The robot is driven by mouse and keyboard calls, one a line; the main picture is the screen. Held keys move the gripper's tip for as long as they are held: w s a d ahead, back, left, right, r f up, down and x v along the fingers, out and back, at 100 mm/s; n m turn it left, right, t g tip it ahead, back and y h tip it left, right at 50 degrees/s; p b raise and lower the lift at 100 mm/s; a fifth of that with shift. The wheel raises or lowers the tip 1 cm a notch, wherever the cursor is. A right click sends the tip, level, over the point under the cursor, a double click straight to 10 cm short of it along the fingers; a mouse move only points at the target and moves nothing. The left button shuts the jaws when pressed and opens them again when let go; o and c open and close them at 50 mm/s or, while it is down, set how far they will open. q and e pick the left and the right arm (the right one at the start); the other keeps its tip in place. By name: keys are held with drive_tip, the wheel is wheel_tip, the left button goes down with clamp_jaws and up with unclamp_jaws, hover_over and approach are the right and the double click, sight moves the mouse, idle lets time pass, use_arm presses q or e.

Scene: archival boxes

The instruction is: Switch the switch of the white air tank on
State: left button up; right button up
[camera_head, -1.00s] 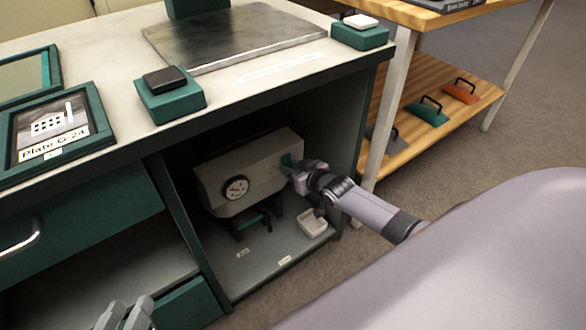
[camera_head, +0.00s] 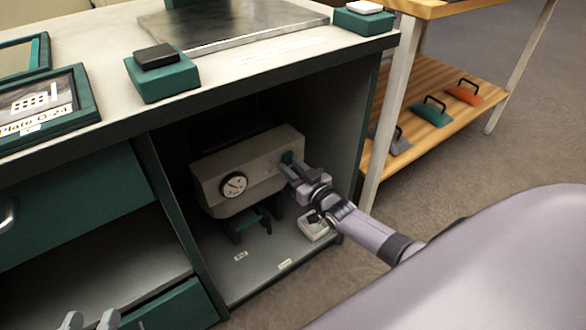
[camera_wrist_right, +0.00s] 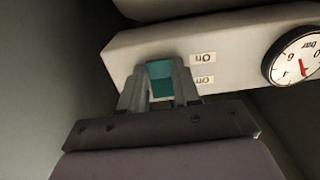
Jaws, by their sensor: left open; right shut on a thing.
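The white air tank (camera_head: 262,172) sits inside the open bay of the cabinet, with a round gauge (camera_head: 233,184) on its front. Its teal switch (camera_head: 286,157) is at the front's right end, partly hidden by my right gripper (camera_head: 289,166). In the right wrist view, the right gripper (camera_wrist_right: 159,88) has its two fingers on either side of the teal switch (camera_wrist_right: 160,75), shut on it. Two small labels (camera_wrist_right: 204,68) beside the switch appear upside down. My left gripper (camera_head: 91,321) is open and empty at the bottom left, partly cut off.
Cabinet walls (camera_head: 352,135) and the countertop (camera_head: 215,82) close in around the tank. A wooden shelf (camera_head: 455,90) with coloured handled objects stands at the right.

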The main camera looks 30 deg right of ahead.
drive_tip(key=o, duration=1.1)
drive_tip(key=shift+c, duration=0.2)
drive_tip(key=shift+s+p, duration=0.4)
drive_tip(key=shift+s, duration=0.15)
use_arm(q)
drive_tip(key=d+g+p, duration=0.1)
drive_tip(key=d+n+p, duration=0.1)
drive_tip(key=p, duration=0.1)
drive_tip(key=shift+w+f+g+h, duration=0.2)
drive_tip(key=shift+w+g+h, duration=0.1)
drive_tip(key=shift+w+g, duration=0.1)
use_arm(e)
drive_tip(key=s, duration=0.6)
drive_tip(key=shift+d, duration=0.3)
use_arm(q)
drive_tip(key=shift+s, duration=0.1)
